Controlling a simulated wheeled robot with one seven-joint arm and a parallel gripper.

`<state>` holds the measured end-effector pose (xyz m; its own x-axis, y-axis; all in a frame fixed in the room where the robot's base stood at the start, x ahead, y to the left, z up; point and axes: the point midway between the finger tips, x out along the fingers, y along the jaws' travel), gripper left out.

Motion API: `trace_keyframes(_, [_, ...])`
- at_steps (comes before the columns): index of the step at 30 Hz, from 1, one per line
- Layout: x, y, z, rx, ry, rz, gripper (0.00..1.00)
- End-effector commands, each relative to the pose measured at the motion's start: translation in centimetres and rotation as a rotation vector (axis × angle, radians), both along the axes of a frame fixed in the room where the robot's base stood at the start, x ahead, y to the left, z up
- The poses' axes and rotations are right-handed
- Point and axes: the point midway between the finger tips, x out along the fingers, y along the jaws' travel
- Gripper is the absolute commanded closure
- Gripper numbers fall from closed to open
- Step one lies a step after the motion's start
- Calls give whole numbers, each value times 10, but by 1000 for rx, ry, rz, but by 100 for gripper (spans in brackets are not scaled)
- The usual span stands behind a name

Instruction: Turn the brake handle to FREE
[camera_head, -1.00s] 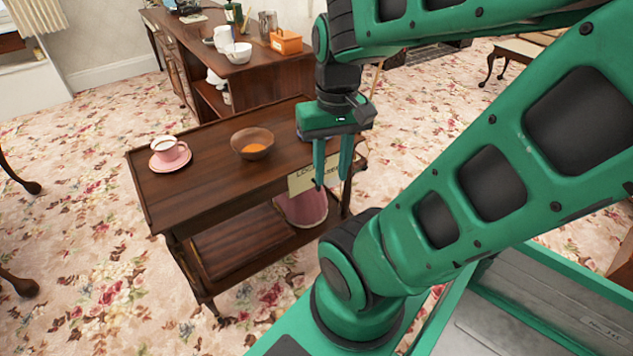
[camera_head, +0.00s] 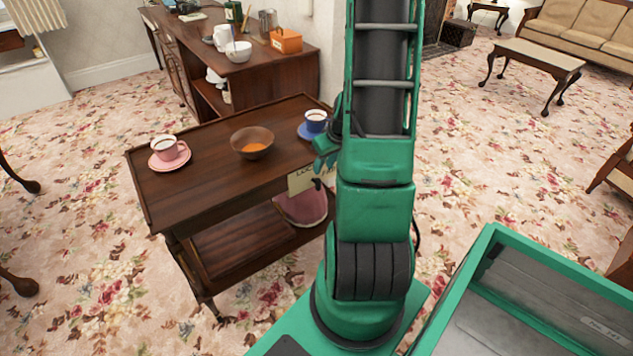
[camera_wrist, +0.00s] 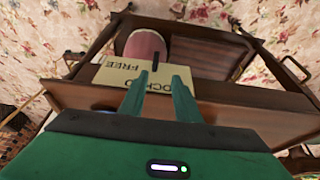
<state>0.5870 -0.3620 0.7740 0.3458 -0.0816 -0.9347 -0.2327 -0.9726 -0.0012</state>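The trolley (camera_head: 210,165) is dark wood with a cream label (camera_head: 301,180) on its side, at its right end. The label also shows in the wrist view (camera_wrist: 115,76), with LOCKED and FREE on it. A small black brake handle (camera_head: 317,184) stands at the label; in the wrist view the handle (camera_wrist: 155,62) is a short dark bar beside the word FREE. I cannot tell which word it is set to. My gripper (camera_wrist: 161,75) is open, its two green fingers apart. The handle appears between and just beyond the fingertips; contact is unclear. In the head view my arm mostly hides the gripper.
On the trolley top are a pink cup on a saucer (camera_head: 168,152), a bowl (camera_head: 252,142) and a blue cup (camera_head: 316,121) close to my gripper. A pink round object (camera_head: 302,207) lies on the lower shelf. A cabinet stands behind.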

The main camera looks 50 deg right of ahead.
Motion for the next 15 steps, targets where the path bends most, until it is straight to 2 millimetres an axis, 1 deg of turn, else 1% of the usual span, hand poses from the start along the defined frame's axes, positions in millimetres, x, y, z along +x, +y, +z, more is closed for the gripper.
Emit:
trace_keyframes(1, [0, -5, -7, 0, -8, -4, 70])
trace_keyframes(4, [2, -10, -13, -5, -24, -2, 70])
trace_keyframes(10, [7, -12, -25, -7, -27, 0, 70])
trace_keyframes(15, [15, -14, -45, -5, -26, 0, 70])
